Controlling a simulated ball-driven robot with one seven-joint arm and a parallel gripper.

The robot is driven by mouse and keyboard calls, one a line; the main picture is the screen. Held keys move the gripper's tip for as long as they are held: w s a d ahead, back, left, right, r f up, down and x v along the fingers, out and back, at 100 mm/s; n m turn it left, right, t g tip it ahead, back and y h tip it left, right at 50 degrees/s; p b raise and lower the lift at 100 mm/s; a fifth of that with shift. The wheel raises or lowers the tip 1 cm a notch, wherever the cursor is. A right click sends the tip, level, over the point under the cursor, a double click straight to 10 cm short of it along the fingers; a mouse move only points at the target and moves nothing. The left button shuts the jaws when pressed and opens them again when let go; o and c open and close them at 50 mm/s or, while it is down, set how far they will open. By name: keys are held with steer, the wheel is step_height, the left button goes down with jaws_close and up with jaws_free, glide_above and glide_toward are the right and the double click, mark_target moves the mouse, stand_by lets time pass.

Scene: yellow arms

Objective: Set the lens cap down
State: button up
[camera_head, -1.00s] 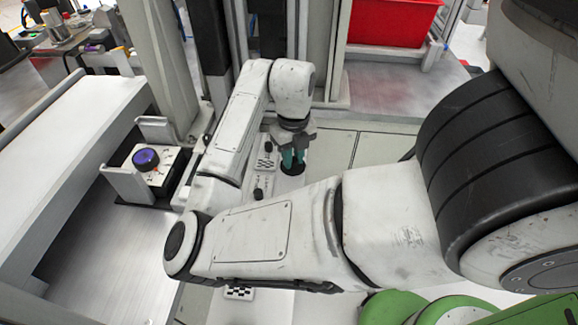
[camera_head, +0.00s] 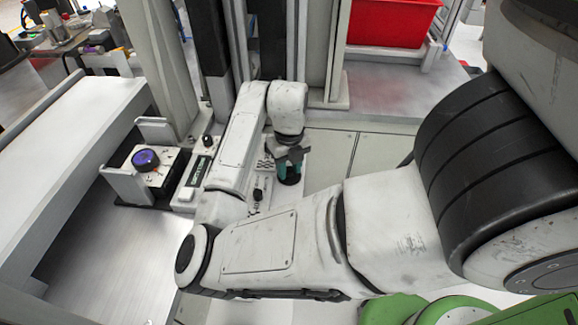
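A small dark round piece, which looks like the lens cap (camera_head: 289,180), shows at the fingertips. My gripper appears shut on it, though the fingers partly hide the contact. The cap is over or at a pale surface; I cannot tell whether it touches. A black round lens (camera_head: 145,159) with a blue-purple face sits in a white fixture (camera_head: 160,178) to the left, well apart from my gripper.
A small dark knob (camera_head: 257,194) and a checkered marker (camera_head: 265,165) lie just left of my gripper. A grey upright post (camera_head: 160,60) stands behind the fixture. A red bin (camera_head: 393,20) is at the back. Bare floor panels (camera_head: 330,150) lie right of my gripper.

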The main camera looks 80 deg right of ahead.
mark_target(289, 170)
steer(key=shift+o, duration=1)
steer(key=shift+r, duration=0.15)
step_height(289, 170, up, 12)
steer(key=shift+p, duration=0.4)
